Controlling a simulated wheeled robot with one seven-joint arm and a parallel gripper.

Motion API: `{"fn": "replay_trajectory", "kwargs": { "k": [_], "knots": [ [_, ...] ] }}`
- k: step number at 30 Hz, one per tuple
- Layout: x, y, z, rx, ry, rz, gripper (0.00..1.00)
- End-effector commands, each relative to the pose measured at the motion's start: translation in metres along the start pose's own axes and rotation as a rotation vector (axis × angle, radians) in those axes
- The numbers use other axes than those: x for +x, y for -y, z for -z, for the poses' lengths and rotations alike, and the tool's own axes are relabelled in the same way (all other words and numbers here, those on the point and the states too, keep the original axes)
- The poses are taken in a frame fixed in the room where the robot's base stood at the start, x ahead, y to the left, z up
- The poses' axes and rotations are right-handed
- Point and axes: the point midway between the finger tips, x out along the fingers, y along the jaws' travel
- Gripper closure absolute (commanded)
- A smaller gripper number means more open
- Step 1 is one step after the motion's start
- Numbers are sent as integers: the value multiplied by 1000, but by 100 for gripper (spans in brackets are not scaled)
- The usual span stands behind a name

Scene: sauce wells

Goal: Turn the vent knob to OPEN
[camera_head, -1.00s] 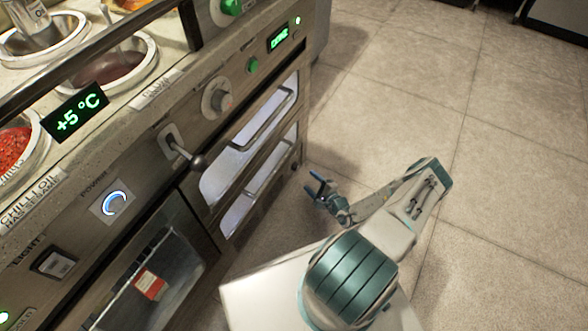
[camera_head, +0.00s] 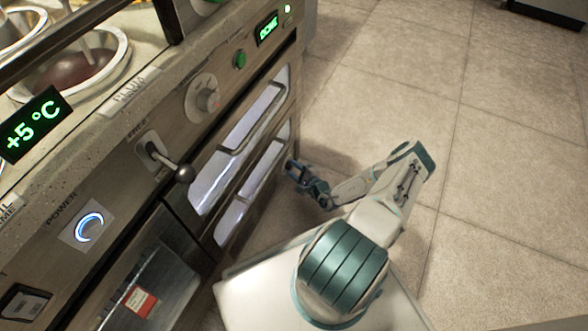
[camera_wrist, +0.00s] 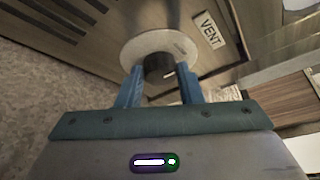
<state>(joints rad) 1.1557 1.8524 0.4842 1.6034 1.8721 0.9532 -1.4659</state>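In the wrist view, the dark vent knob (camera_wrist: 158,67) sits on a pale round plate (camera_wrist: 135,48), next to a VENT label (camera_wrist: 209,31). A short white mark shows on the knob; I cannot read any wording on the plate. My gripper (camera_wrist: 162,85) is open, its two blue fingers apart, with the knob seen between and just beyond their tips. I cannot tell whether they touch it. In the head view my gripper (camera_head: 298,174) is low beside the counter's far end. I cannot make out the VENT label in the head view.
Dark louvre slots (camera_wrist: 60,22) lie left of the knob. The counter front carries a dial (camera_head: 207,97), a lever (camera_head: 184,173), a green button (camera_head: 239,59) and a lit power ring (camera_head: 90,226). Open tiled floor (camera_head: 480,160) lies to the right.

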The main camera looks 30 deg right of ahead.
Motion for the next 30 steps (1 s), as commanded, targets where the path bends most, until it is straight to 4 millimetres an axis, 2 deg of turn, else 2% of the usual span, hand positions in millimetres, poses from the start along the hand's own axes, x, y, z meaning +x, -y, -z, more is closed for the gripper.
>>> {"fn": "replay_trajectory", "kwargs": {
  "k": [14, 30],
  "knots": [
    [-2, 3, 0, 56, -6, -29, 89],
    [0, 7, 3, 446, -31, -230, 89]
  ]
}}
